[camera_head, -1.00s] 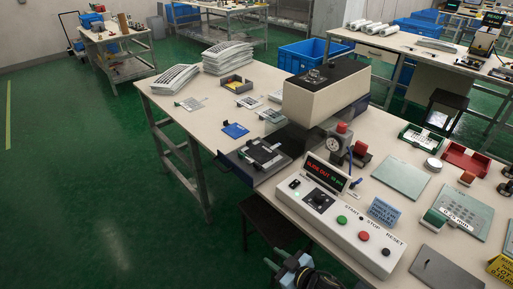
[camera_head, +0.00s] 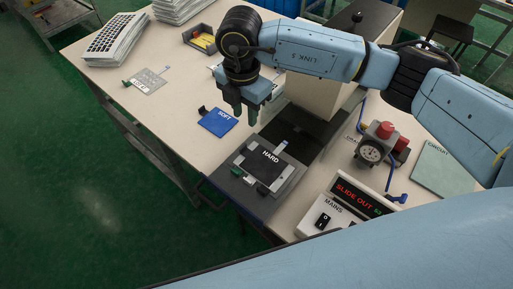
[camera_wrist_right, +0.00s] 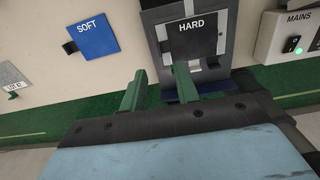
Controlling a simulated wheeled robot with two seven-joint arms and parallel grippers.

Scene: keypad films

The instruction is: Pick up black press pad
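The black press pad (camera_head: 265,160), lettered HARD, lies on the dark slide plate (camera_head: 232,186) at the front of the press. It also shows at the top of the right wrist view (camera_wrist_right: 189,45). My right gripper (camera_head: 252,117) hangs above the bench, to the upper left of the black pad and clear of it. Its green fingers (camera_wrist_right: 159,87) are apart with nothing between them. In the wrist view, the fingers lie below the pad. My left gripper is not in view.
A blue pad (camera_head: 218,122) lettered SOFT lies left of the slide. The control box (camera_head: 345,205) reads SLIDE OUT. A gauge with a red knob (camera_head: 372,150) stands to the right. Keypad sheets (camera_head: 117,38) and a small tray (camera_head: 200,38) lie farther back.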

